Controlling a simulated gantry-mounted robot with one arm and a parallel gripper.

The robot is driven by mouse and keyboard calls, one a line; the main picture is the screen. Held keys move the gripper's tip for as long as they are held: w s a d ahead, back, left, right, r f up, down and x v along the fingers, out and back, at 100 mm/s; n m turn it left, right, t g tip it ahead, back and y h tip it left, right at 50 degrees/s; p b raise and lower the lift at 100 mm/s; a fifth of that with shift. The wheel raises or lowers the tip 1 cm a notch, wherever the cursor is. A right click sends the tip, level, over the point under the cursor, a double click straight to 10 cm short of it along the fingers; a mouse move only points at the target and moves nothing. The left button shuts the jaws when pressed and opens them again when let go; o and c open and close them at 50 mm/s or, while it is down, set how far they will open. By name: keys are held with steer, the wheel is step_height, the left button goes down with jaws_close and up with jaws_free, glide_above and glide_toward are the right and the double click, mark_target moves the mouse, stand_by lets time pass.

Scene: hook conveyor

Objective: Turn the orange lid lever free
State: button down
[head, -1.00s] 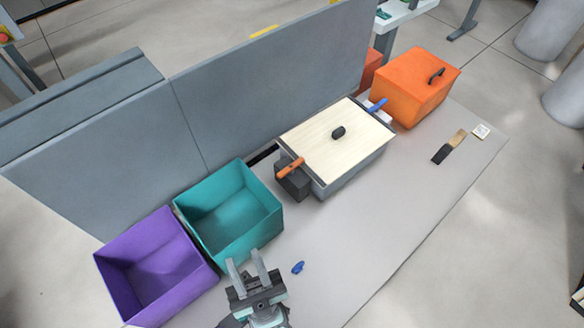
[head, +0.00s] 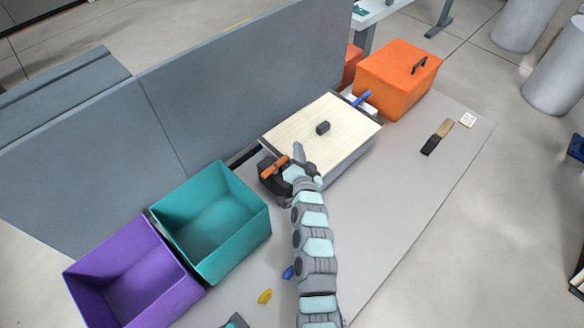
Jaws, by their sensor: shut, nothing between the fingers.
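The orange lever (head: 273,167) sits on a dark block at the near left corner of the box, slanting up to the right. The box has a cream lid (head: 345,128) with a black knob (head: 323,128), and the lid lies flat on it. A blue lever (head: 361,98) is at the far right side of the lid. My gripper (head: 298,153) is at the right end of the orange lever, close beside it. Its fingers look shut with nothing between them. Whether they touch the lever is hard to tell, and my wrist hides part of the dark block.
A teal bin (head: 262,225) and a purple bin (head: 70,280) stand at left. An orange box (head: 385,85) stands behind right. A brush (head: 437,137) lies on the right of the table. Small blue (head: 288,272) and yellow (head: 264,296) pieces lie in front. A grey panel (head: 240,85) runs behind.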

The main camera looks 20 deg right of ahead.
mark_target(275, 167)
steer(key=d+f+m+g+y+b, duration=0.2)
steer(key=d+f+g+y+b, duration=0.15)
steer(key=f, duration=0.35)
steer(key=s+g+y+b, duration=0.1)
steer(key=s+g+y, duration=0.2)
steer(key=s+y, duration=0.2)
steer(key=shift+d+g+b, duration=0.1)
steer(key=shift+g+b, duration=0.25)
steer(key=shift+b, duration=0.05)
steer(key=shift+f, duration=0.1)
steer(key=x, duration=1)
steer(key=shift+w, duration=0.15)
steer(key=shift+w+a, duration=0.5)
steer(key=shift+w, duration=0.3)
steer(key=shift+w+a, duration=0.3)
steer(key=shift+w, duration=0.6)
steer(key=shift+w+f+y+b, duration=0.15)
steer(key=shift+y+b, duration=0.1)
steer(key=shift+b, duration=0.6)
